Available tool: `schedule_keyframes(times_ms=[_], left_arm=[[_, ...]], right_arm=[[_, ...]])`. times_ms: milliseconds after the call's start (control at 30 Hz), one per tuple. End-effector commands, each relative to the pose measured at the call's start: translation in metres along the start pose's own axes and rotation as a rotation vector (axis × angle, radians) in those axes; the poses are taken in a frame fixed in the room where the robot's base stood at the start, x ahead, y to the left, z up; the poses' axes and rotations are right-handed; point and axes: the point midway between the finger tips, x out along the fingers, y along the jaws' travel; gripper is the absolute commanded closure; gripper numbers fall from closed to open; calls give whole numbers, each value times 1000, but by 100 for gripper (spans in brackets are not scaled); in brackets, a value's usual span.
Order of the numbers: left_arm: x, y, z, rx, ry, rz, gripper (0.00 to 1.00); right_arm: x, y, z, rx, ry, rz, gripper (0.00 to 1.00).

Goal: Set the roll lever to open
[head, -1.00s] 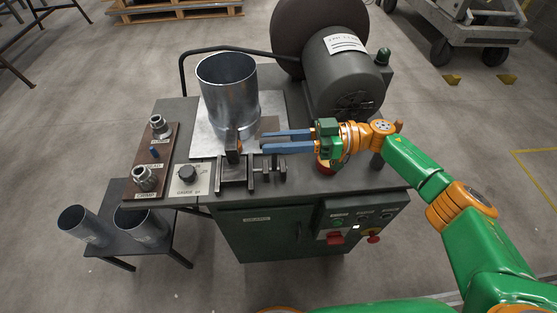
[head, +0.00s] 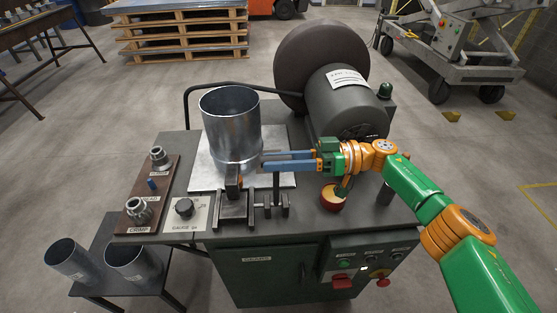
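My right gripper (head: 264,161) reaches in from the right above the machine top, its two blue fingers pointing left behind the small clamp block. A thin dark upright rod (head: 276,187), possibly the roll lever, rises from the shaft right of the clamp block to the lower finger. Its top is hidden by the fingers, so I cannot tell whether they hold it. My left gripper is not in view.
A metal cylinder (head: 230,130) stands on a plate just left of the fingertips. The grey motor housing (head: 345,105) is behind my gripper. A gauge dial (head: 184,208) and a board with fittings (head: 140,210) are at left. Control buttons (head: 343,281) are on the front.

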Motion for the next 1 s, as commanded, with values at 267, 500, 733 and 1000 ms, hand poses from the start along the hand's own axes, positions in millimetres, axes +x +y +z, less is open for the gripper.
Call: schedule_keyframes(times_ms=[267, 500, 733, 1000], left_arm=[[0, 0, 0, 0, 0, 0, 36], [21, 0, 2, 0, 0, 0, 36], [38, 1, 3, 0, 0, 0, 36], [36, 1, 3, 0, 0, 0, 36]], right_arm=[[0, 0, 0, -1, 1, 0, 41], [-33, 4, 5, -2, 1, 6, 41], [-69, 2, 3, -2, 1, 3, 41], [-71, 0, 0, -1, 1, 0, 49]])
